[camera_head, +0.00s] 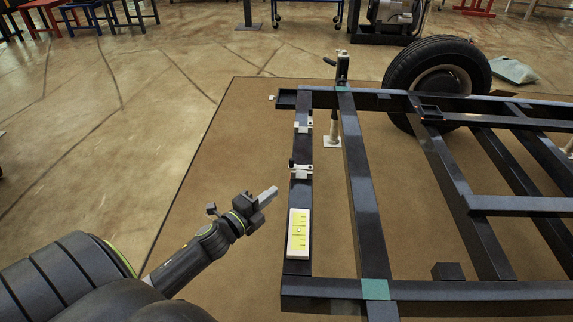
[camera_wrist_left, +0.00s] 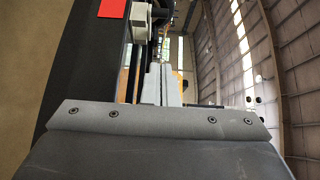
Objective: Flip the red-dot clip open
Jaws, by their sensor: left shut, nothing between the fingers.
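Two small whitish clips sit on the dark frame beam in the head view, a farther one (camera_head: 303,126) and a nearer one (camera_head: 301,171). I cannot make out a red dot on either there. In the left wrist view a red patch (camera_wrist_left: 112,9) shows on the dark beam at the top edge, beside a pale clip part (camera_wrist_left: 140,14) that is partly cut off. My left gripper (camera_head: 268,193) is shut and empty, left of the beam and apart from the nearer clip. Its light grey fingers (camera_wrist_left: 162,84) show together in the wrist view. My right gripper is not in view.
A white and yellow block (camera_head: 299,235) lies on the same beam (camera_head: 297,267), nearer than the clips. The dark metal frame (camera_head: 363,205) spreads right, with a jack (camera_head: 342,68) and a wheel (camera_head: 437,75) beyond. The brown floor left of the beam is clear.

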